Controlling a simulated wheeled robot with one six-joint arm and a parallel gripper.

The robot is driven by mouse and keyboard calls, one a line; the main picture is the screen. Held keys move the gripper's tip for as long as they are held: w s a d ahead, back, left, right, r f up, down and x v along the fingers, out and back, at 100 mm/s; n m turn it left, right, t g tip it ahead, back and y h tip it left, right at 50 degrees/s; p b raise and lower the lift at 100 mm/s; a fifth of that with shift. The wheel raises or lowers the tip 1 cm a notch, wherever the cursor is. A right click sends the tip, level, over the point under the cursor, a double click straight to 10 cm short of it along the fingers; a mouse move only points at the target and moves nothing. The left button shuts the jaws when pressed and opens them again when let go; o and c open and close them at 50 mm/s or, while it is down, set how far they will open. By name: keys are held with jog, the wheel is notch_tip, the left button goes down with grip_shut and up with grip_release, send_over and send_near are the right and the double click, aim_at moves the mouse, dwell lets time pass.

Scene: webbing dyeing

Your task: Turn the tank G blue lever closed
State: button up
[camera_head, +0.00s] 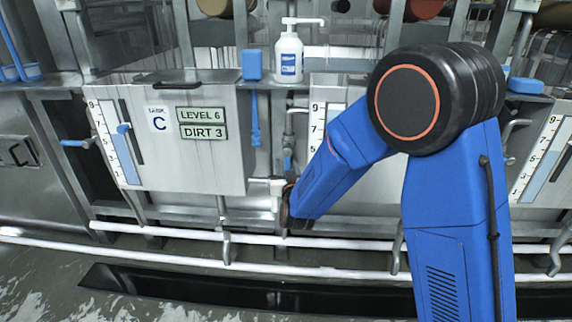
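No label for tank G shows; the only tank letter I can read is C, on the tank (190,165) at left. A blue lever (255,120) hangs upright just right of tank C, under a blue block. Another blue lever (76,143) lies level at tank C's left side. A small blue piece (288,160) shows on the pipes right of tank C. My blue arm crosses the middle and reaches down and left to the gap beside tank C. My gripper at its far end is mostly hidden, so its fingers cannot be made out.
A white pump bottle (289,52) stands on the ledge above. My arm partly covers a second tank (320,95) with a number scale. White pipes (170,231) run low along the front. A dark slot (230,290) lies in the wet floor.

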jog(key=shift+w+a, duration=0.1)
jog(key=shift+w, duration=0.45)
grip_shut()
